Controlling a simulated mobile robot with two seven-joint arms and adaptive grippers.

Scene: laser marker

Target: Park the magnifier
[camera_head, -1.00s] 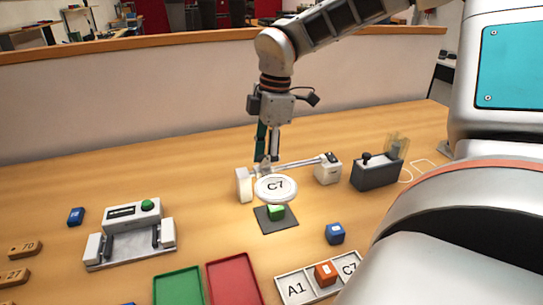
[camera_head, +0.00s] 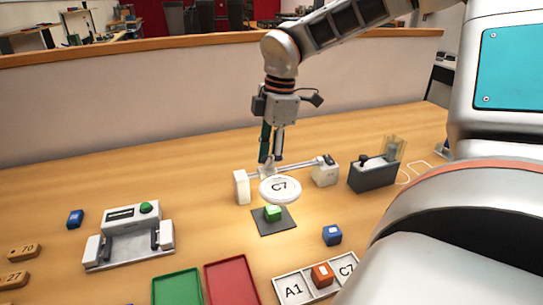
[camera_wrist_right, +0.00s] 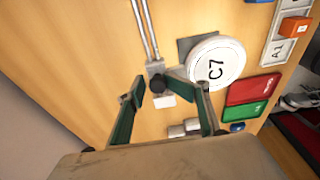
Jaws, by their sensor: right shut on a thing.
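The magnifier (camera_head: 280,190) is a round white-rimmed lens on a thin metal arm, with "C7" seen in it. Its arm runs to a white post (camera_head: 325,174) on the right; a smaller white post (camera_head: 241,187) stands just left of the lens. The lens hangs above and behind a green cube (camera_head: 273,213) on a dark pad (camera_head: 285,225). My right gripper (camera_head: 267,166) points down and is shut on the magnifier's near-lens end. In the right wrist view the lens (camera_wrist_right: 215,63) lies right of my green fingers (camera_wrist_right: 165,82). My left gripper is out of view.
A dark box with a lever (camera_head: 372,176) stands to the right. A grey device with a green button (camera_head: 128,234) is at left. Green (camera_head: 178,288) and red (camera_head: 231,283) trays and a labelled rack (camera_head: 293,290) with an orange cube lie in front. A blue cube (camera_head: 332,235) sits nearby.

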